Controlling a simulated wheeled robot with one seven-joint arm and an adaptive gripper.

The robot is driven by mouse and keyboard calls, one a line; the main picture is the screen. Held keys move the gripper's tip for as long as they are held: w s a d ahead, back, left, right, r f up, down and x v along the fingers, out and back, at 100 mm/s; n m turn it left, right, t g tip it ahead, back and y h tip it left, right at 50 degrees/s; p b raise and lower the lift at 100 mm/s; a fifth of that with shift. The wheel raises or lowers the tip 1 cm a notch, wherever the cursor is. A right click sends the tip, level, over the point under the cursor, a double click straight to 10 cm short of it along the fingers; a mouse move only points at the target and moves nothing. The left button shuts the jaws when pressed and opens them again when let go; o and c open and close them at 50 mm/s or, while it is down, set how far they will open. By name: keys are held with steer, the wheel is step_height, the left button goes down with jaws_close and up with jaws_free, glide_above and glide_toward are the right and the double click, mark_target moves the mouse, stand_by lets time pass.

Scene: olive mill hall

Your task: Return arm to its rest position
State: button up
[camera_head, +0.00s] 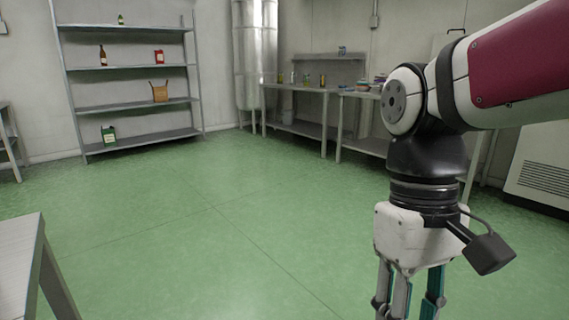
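My arm comes in from the upper right, with a white and dark red link and a black wrist. My gripper (408,300) hangs below the wrist at the lower right, pointing down over the green floor. Its upper finger links show, but its fingertips are cut off by the bottom edge. I cannot tell whether it is open or shut, or whether it holds anything.
Metal worktables (300,128) line the back wall. A table corner (20,262) is at the lower left. The green floor (205,215) between is clear.

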steer(key=s+d+f+m+t, duration=0.3)
steer(key=s+d+m, duration=0.15)
steer(key=s, duration=0.65)
step_height(320, 180, up, 39)
steer(key=n+t+p, duration=0.1)
steer(key=t+p, duration=0.2)
steer(key=p, duration=3.5)
steer(key=shift+d+t, duration=0.4)
steer(key=shift+d, duration=0.05)
